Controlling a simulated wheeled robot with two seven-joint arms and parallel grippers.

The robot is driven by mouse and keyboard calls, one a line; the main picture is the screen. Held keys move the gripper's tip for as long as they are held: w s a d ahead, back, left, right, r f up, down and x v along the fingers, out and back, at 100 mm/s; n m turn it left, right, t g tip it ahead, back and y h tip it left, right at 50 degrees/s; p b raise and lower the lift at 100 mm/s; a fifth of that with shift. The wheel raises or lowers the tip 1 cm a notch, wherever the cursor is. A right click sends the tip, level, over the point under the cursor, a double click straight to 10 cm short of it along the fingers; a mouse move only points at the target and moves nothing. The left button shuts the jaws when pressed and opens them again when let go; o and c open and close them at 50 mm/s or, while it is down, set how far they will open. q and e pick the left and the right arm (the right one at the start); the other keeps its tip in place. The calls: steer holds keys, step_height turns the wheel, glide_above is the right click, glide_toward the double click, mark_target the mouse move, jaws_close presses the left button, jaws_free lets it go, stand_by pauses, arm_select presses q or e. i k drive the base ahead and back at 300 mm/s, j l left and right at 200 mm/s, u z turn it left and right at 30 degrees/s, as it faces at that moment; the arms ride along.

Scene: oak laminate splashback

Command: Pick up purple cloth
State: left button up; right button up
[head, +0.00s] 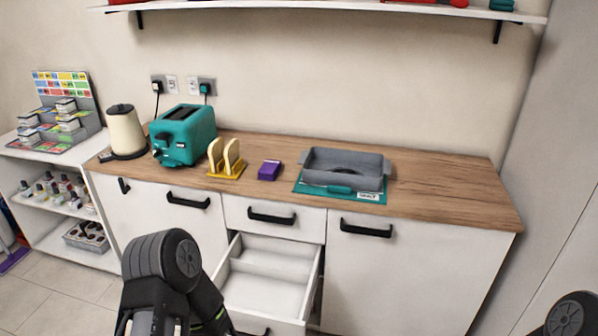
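The purple cloth (269,170) appears as a small, folded block with a paler front edge. It lies on the wooden worktop, between the yellow toast rack and the grey tray. Nothing covers it. My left arm shows at the bottom, in front of the cabinets, but its gripper fingers are not in view. Only a small part of my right arm shows in the bottom right corner, and its gripper is out of view. Neither visible arm part touches the cloth.
A yellow toast rack (226,159) and teal toaster (184,136) stand left of the cloth, with a cream kettle (125,132) beyond. A grey tray (345,169) sits on a teal mat (310,188) at right. An open drawer (266,280) juts out below. The worktop's right end (450,188) is clear.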

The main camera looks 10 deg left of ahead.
mark_target(270, 169)
steer(key=j+z, duration=0.15)
steer(key=z, duration=0.3)
steer(key=j+z, duration=0.2)
steer(key=z, duration=0.25)
steer(key=j+z, duration=0.2)
steer(key=z, duration=0.2)
steer(key=k+j+z, duration=0.15)
steer(key=j, duration=0.25)
steer(key=k+j+z, duration=0.15)
steer(key=j, duration=0.3)
steer(key=k+j+z, duration=0.15)
steer(key=j, duration=0.25)
steer(key=k+j+z, duration=0.2)
steer(key=j, duration=0.15)
steer(key=k+j+z, duration=0.15)
steer(key=j, duration=0.2)
steer(key=k+j, duration=0.15)
steer(key=j, duration=0.15)
steer(key=k+j, duration=0.2)
steer(key=j, duration=0.1)
